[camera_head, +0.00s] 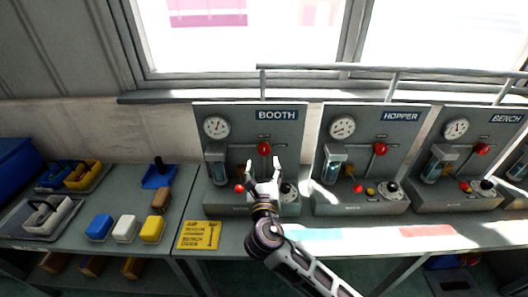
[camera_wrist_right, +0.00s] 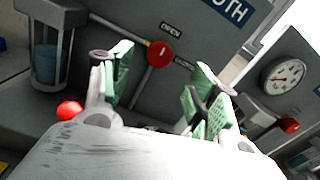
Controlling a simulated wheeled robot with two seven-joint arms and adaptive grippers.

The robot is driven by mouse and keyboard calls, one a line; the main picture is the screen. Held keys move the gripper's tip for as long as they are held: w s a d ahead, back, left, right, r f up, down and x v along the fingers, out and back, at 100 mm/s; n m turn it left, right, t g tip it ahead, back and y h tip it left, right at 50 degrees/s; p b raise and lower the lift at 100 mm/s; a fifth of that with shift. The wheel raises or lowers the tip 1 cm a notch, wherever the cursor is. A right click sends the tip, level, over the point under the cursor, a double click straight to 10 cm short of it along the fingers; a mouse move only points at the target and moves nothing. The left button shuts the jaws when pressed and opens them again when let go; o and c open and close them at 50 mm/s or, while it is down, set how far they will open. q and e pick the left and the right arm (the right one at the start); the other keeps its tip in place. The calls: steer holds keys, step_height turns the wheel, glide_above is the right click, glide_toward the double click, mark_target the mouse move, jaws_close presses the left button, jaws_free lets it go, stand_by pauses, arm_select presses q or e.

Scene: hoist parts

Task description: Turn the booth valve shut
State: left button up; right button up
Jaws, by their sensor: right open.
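The booth panel (camera_head: 285,130) is a grey unit labelled BOOTH. Its valve has a round red hub (camera_head: 264,148), also in the right wrist view (camera_wrist_right: 160,54), with small labels above it and to its right. A grey bar runs down from the hub in the wrist view. My right gripper (camera_head: 264,166) is open and empty in front of the panel, just below the red hub. In the wrist view its green-padded fingers (camera_wrist_right: 160,95) stand apart, with the hub beyond and between them, apart from both. The gripper hides part of the booth's lower ledge. My left gripper is not in view.
The hopper panel (camera_head: 355,120) and bench panel (camera_head: 502,137) stand to the right, with similar valves. A red ball knob (camera_head: 239,188) is left of my gripper. A yellow sign (camera_head: 199,236) lies at the front. Coloured blocks and trays cover the left table.

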mark_target(264, 151)
steer(key=w, duration=0.6)
steer(key=shift+w, duration=0.1)
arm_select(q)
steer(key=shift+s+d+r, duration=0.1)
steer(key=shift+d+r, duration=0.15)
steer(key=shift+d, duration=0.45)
arm_select(e)
steer(key=shift+w, duration=1.3)
steer(key=c, duration=1)
